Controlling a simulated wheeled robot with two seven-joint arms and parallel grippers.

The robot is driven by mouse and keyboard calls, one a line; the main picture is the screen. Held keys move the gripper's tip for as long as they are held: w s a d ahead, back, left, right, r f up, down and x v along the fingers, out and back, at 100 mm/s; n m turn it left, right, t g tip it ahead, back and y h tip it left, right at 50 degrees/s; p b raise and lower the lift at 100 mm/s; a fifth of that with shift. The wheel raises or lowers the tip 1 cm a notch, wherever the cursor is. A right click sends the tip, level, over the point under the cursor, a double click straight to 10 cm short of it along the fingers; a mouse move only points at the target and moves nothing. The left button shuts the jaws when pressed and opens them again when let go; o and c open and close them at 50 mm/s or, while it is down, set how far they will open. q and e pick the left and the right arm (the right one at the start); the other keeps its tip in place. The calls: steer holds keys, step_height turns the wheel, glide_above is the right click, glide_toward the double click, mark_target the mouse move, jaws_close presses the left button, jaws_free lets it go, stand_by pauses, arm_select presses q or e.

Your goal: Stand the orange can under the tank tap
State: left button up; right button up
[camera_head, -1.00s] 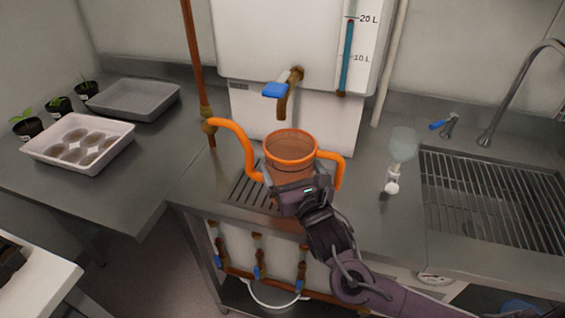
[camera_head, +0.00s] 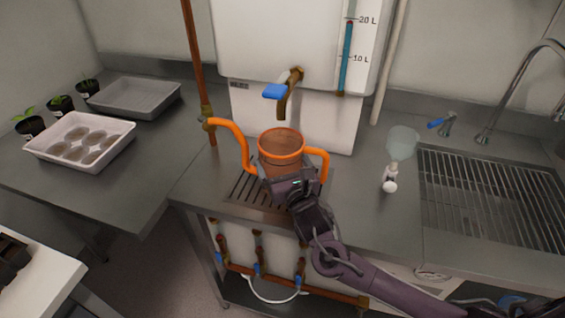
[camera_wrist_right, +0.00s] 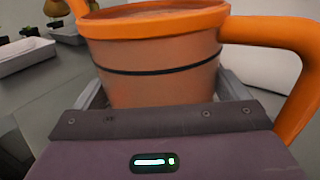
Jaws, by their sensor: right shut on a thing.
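The orange can (camera_head: 281,143) has a round open top, a long spout on the left and a handle on the right. It is upright over the drain grate (camera_head: 243,187) and just in front of the tank tap (camera_head: 290,92), its rim below the tap's outlet. My right gripper (camera_head: 290,183) is shut on the can's body from the front. In the right wrist view the can (camera_wrist_right: 155,60) sits between the two fingers. Whether its base touches the grate is hidden by the gripper. My left gripper is not in view.
The white tank (camera_head: 245,40) stands behind. A copper pipe (camera_head: 193,60) rises close to the spout tip. Trays (camera_head: 70,150) and potted seedlings (camera_head: 30,125) are on the left counter.

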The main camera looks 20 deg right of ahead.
steer(key=o, duration=0.8)
steer(key=s, duration=0.4)
steer(key=s+b, duration=0.1)
steer(key=s, duration=0.7)
steer(key=shift+d+r, duration=0.1)
steer(key=shift+d, duration=0.15)
